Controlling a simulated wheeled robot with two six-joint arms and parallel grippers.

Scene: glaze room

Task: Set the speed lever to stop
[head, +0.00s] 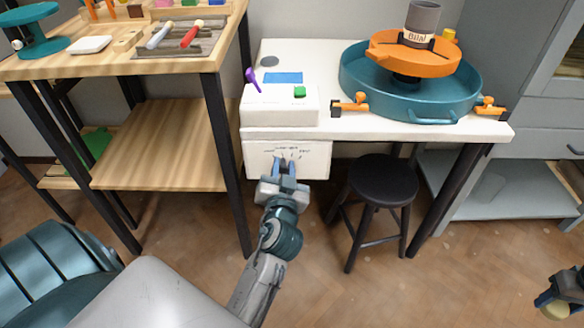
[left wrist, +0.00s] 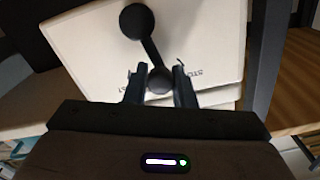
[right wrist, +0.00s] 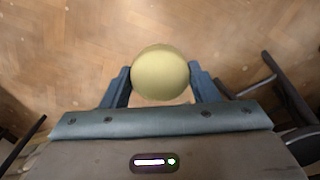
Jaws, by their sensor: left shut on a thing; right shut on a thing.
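The speed lever (left wrist: 149,50) is a dark rod with a round end at each side, on the white front panel (head: 260,163) of the wheel's control box. Printed marks fan out on the panel in the head view. In the left wrist view, partly hidden lettering like "STO" (left wrist: 193,72) lies just right of the jaws. My left gripper (head: 284,165) is shut on the lever's near round end, which sits between its fingertips in the left wrist view (left wrist: 160,80). My right gripper (right wrist: 160,80) is shut on a yellowish rounded thing (right wrist: 160,73), held over the floor.
The teal wheel basin (head: 405,98) has an orange wheel head (head: 415,55) and a grey cup (head: 422,18). A purple lever (head: 252,80) and green button (head: 299,91) are on the box top. A black stool (head: 384,180) stands right of my left arm; a wooden shelf (head: 155,145) stands left.

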